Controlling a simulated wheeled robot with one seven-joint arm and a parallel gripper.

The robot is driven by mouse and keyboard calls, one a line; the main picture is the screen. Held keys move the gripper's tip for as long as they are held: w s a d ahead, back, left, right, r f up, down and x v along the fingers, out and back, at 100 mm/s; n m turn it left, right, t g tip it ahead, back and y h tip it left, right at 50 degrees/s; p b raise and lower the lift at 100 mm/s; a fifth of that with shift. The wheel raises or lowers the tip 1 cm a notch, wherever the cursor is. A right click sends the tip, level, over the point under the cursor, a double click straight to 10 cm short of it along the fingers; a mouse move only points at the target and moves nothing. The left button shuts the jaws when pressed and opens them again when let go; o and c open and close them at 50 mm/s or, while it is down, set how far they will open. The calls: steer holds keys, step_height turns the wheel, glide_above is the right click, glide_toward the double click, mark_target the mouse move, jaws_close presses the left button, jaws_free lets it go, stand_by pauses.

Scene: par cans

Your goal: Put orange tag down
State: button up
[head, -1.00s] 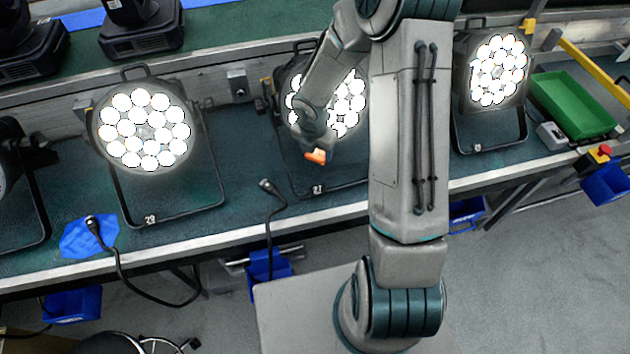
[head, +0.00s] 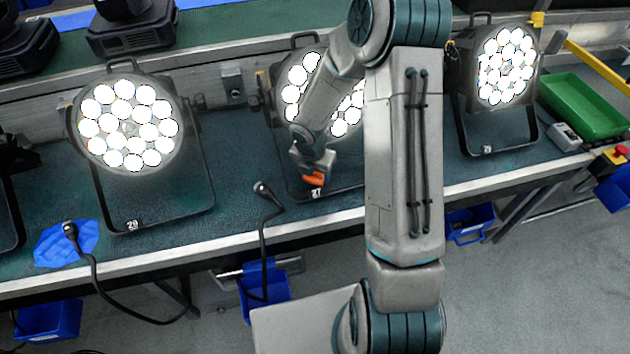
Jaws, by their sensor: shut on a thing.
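The orange tag (head: 314,179) is a small orange piece at the tip of my gripper (head: 313,171), in the middle of the head view. My gripper is shut on it and points down, low in front of the middle par can (head: 296,88). The tag is just above or at the can's black stand, by a small white number label (head: 317,193). I cannot tell whether the tag touches the stand or the bench (head: 240,165). My arm hides part of the middle can's lit face.
Lit par cans stand at left (head: 130,125) and right (head: 507,65). A black cable plug (head: 263,188) rises at the bench's front edge. A blue cloth (head: 67,243) lies front left, a green tray (head: 583,105) at right.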

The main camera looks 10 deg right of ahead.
steer(key=shift+f+b, duration=0.6)
steer(key=shift+f, duration=0.45)
steer(key=shift+f, duration=0.1)
steer(key=shift+f, duration=0.15)
steer(key=o, duration=0.7)
steer(key=shift+o, duration=0.2)
